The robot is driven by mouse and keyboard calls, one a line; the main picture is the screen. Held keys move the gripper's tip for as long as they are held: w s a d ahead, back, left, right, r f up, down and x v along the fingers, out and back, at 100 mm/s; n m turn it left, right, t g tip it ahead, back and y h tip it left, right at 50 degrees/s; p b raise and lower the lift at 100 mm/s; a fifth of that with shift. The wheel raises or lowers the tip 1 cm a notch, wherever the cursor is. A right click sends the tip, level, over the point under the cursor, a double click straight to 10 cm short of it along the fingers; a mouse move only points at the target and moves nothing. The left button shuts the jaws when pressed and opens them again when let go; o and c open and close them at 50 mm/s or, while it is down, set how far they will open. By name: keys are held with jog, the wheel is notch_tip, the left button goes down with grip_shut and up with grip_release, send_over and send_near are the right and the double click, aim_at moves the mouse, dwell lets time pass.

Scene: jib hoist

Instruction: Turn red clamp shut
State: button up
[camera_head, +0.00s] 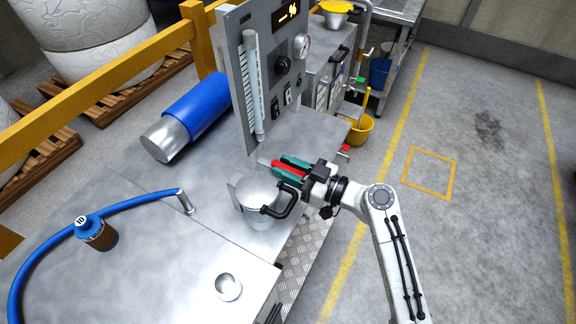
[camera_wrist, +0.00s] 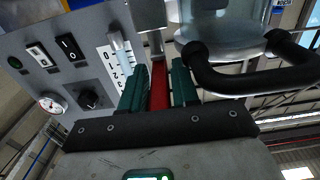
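The fingers cover part of the clamp. The pot's black handle (camera_wrist: 245,75) is just right of my fingers in the wrist view.
The grey control panel (camera_head: 272,70) with gauge, knob and switches stands behind the clamp. The floor at right is clear.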

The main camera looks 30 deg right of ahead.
grip_shut()
dwell(0.3)
